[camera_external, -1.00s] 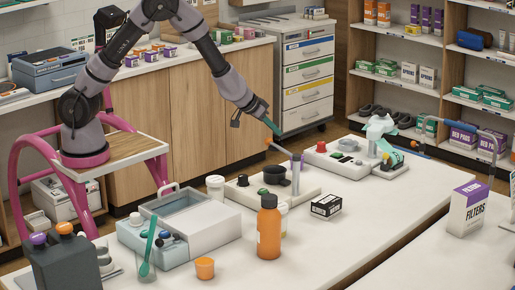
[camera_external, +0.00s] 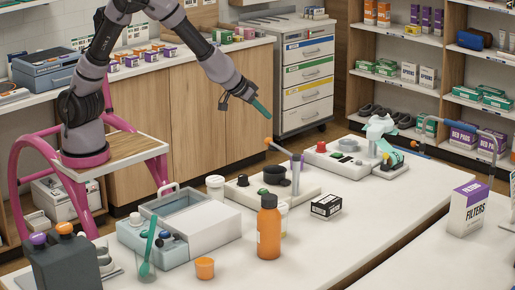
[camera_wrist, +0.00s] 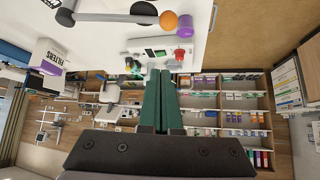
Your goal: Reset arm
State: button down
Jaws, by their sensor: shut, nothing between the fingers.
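My gripper (camera_external: 267,115) is shut and empty, its green fingers pressed together. It is in the air beyond the back edge of the white table (camera_external: 340,228), above and behind a purple tube with an orange-tipped rod. In the wrist view, the shut fingers (camera_wrist: 160,78) point up the picture from the dark gripper body. Nothing is held, and nothing in the external view touches the fingers.
A filters box (camera_external: 467,208) stands at right.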

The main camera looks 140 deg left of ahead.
jog(key=w+d+r+m+t+h, duration=0.1)
jog(key=w+d+r+m+h, duration=0.2)
jog(key=d, duration=0.6)
jog(key=d+r+m+t+h, duration=0.1)
jog(key=d+r+m+t, duration=0.15)
jog(key=d+r, duration=0.45)
jog(key=w+d+r+m+h, duration=0.2)
jog(key=d+m, duration=0.1)
jog(key=d, duration=0.8)
jog(key=s+d+r+m, duration=0.4)
jog(key=s+d+m, duration=0.1)
jog(key=s+d, duration=0.2)
jog(key=s+d+r+m+t, duration=0.1)
jog(key=s+d+r+m, duration=0.3)
jog(key=s+d, duration=0.4)
jog(key=shift+s+d+r+m, duration=0.15)
jog(key=shift+s+d+m, duration=0.15)
jog(key=shift+d+m, duration=0.65)
